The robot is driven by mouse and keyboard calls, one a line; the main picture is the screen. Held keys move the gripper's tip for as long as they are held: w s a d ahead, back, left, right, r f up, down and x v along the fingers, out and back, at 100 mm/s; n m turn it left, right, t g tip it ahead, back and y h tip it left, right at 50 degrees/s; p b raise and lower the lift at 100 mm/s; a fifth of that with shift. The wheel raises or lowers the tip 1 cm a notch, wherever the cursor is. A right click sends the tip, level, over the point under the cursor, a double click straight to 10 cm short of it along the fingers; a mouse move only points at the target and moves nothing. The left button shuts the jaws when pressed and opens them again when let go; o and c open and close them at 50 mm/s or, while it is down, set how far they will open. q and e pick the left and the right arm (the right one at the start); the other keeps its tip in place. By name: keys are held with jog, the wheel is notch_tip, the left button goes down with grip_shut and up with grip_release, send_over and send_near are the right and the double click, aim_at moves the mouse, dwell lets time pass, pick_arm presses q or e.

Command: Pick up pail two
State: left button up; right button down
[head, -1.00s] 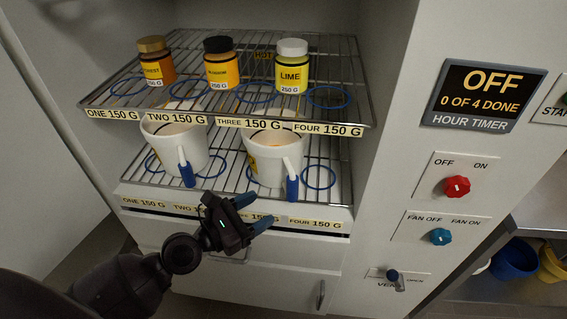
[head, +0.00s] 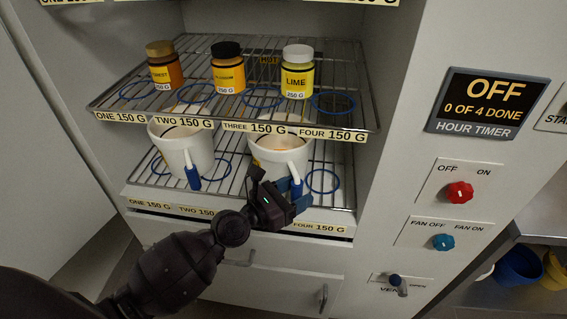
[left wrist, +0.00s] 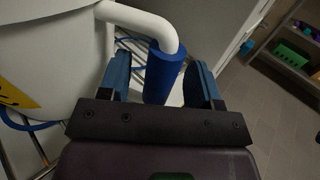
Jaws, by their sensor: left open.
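Two white pails stand on the lower wire shelf, a left pail (head: 190,151) and a right pail (head: 272,152). Each has a white handle with a blue grip hanging at its front. No pail number can be read, so I cannot tell which is pail two. My left gripper (head: 296,194) is open at the right pail's handle. In the left wrist view, its blue fingers (left wrist: 162,88) stand on either side of the blue grip (left wrist: 164,70), with gaps visible. The pail wall (left wrist: 50,50) with part of a yellow label is at the left. My right gripper is not in view.
The upper wire shelf (head: 330,125) holds three jars, including the lime jar (head: 297,72), above the pails. Drawers (head: 290,252) lie below. The control panel with a red knob (head: 459,192) and a blue knob (head: 443,242) is at the right.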

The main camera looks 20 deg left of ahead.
pick_arm(q)
jog(key=shift+x, duration=1.05)
grip_shut()
jog(key=shift+r, duration=0.1)
